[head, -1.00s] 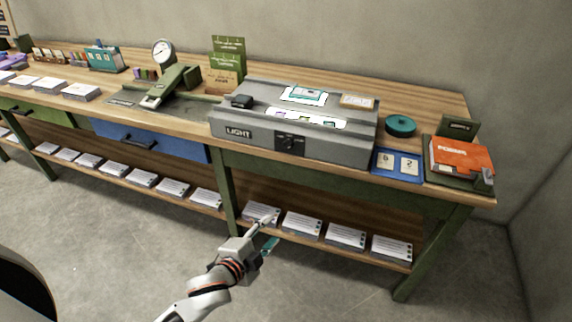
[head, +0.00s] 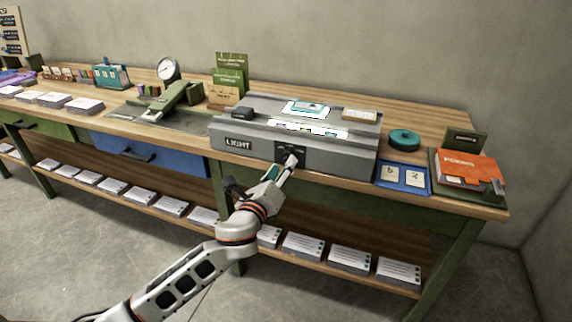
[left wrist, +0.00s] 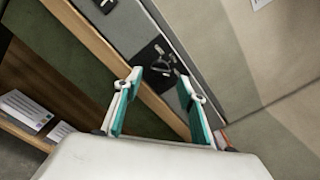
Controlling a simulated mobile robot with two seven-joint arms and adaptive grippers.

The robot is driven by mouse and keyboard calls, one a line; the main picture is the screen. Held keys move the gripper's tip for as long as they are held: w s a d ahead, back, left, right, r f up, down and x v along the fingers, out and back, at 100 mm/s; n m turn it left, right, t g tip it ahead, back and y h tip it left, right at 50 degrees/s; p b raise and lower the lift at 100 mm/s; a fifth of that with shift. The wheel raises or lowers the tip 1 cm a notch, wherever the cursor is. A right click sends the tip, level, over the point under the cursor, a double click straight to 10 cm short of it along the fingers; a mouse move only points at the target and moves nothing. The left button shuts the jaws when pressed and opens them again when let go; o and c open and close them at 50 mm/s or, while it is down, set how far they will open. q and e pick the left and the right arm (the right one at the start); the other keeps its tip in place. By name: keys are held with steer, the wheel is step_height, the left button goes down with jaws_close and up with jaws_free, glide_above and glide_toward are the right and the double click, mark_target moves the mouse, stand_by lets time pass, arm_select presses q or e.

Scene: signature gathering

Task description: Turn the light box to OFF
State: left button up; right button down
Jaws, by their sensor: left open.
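The grey light box (head: 340,158) stands on the workbench, with the word LIGHT on the left of its front face. Its top is lit white in two patches (head: 307,108). A dark switch plate (head: 281,150) sits mid-front, partly hidden by my gripper in the head view. In the left wrist view the dark plate with its metal switch (left wrist: 161,66) lies just ahead of the fingertips. My left gripper (head: 283,170) is in front of the switch; in the left wrist view its teal-padded fingers (left wrist: 160,84) are spread apart and empty. My right gripper is not seen.
A teal round roll (head: 404,140), a blue card tray (head: 402,178) and an orange folder (head: 468,166) are to the right of the box. A green press-like tool (head: 175,95) stands left. The bench edge (head: 330,175) runs below the box. Card stacks (head: 302,245) fill the lower shelf.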

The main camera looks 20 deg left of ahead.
arm_select(q)
steer(key=w, duration=0.3)
steer(key=shift+d, duration=0.1)
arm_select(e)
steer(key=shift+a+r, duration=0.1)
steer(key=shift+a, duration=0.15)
arm_select(q)
steer(key=c, duration=1.1)
